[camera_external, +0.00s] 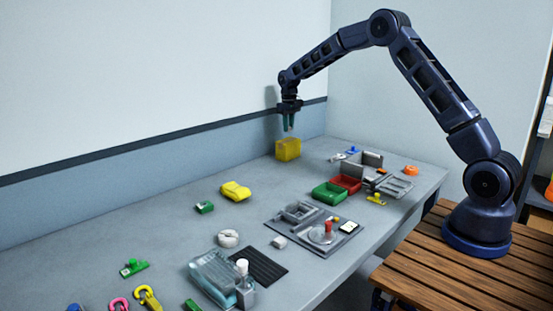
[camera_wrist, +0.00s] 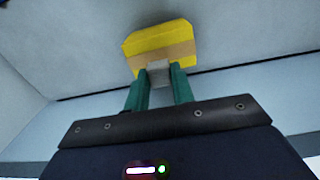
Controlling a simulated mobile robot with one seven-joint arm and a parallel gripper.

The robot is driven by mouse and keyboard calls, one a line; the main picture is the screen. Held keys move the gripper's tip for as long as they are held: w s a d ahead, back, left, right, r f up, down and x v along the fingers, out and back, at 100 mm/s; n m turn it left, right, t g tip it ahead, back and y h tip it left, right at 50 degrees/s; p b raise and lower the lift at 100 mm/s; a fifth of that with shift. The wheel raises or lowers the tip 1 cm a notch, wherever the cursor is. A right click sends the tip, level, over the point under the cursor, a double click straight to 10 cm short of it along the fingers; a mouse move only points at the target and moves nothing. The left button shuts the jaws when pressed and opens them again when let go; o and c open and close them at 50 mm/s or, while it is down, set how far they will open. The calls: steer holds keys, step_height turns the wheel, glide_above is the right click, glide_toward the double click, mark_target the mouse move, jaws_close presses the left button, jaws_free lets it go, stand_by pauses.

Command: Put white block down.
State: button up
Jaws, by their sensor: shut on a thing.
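My gripper (camera_external: 288,124) points down above the back of the grey table, close over a yellow box (camera_external: 287,149). In the wrist view, the green fingers of my gripper (camera_wrist: 159,76) are shut on a small whitish block (camera_wrist: 158,72) at their tips. Beyond the block is the yellow box (camera_wrist: 160,40) with a tan band across it. I cannot tell whether the held block touches the box. The held block is too small to make out in the external view.
A yellow object (camera_external: 235,191) and a small green block (camera_external: 205,207) lie nearer. Green (camera_external: 329,193) and red (camera_external: 346,183) trays and a grey board (camera_external: 330,246) stand on the right. The wall rises close behind the yellow box. Bare table lies left of it.

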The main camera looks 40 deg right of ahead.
steer(key=shift+f, duration=1.95)
steer(key=shift+f, duration=0.15)
steer(key=o, duration=1)
steer(key=shift+c, duration=0.2)
